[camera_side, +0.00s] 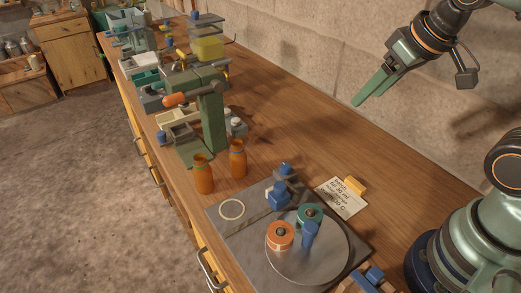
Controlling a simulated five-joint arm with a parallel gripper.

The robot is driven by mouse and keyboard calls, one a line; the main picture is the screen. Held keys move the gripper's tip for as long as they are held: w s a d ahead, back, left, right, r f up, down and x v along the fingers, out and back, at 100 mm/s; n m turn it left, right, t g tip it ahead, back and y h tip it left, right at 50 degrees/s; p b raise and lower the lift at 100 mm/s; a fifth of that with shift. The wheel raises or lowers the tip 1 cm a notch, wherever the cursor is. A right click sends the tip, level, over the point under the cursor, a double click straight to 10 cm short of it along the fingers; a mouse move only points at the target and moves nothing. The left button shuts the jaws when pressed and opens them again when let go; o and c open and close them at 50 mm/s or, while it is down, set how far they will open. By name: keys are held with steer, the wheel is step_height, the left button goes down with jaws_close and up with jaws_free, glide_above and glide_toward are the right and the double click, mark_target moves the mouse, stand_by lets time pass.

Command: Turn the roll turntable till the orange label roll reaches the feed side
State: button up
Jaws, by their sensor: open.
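The roll turntable is a round grey disc (322,262) on a dark grey plate at the front of the bench. The orange label roll (280,235) stands on the disc's left part. A teal roll (309,214) stands at its back, and a blue upright post or knob (310,236) stands between and slightly in front of them. A blue fitting (281,195) sits on the plate behind the disc. I cannot tell which side is the feed side. My gripper (362,101) is open and empty, high at the upper right beside the wall, well away from the turntable.
Two amber bottles (204,174) stand left of the plate. A green press (213,115) with an orange handle stands behind them. A note card (341,197) with a yellow block lies right of the plate. The bench's right middle is clear along the wall.

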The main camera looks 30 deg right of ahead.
steer(key=s+a+f+n+g+y, duration=0.1)
steer(key=s+a+f+n+g, duration=0.15)
steer(key=a, duration=0.85)
steer(key=n+g+h, duration=0.1)
steer(key=n+g, duration=0.2)
steer(key=n, duration=0.1)
glide_toward(311, 226)
steer(key=shift+m, duration=0.25)
step_height(311, 226, down, 9)
steer(key=shift+r, duration=0.15)
jaws_close()
stand_by(0.5)
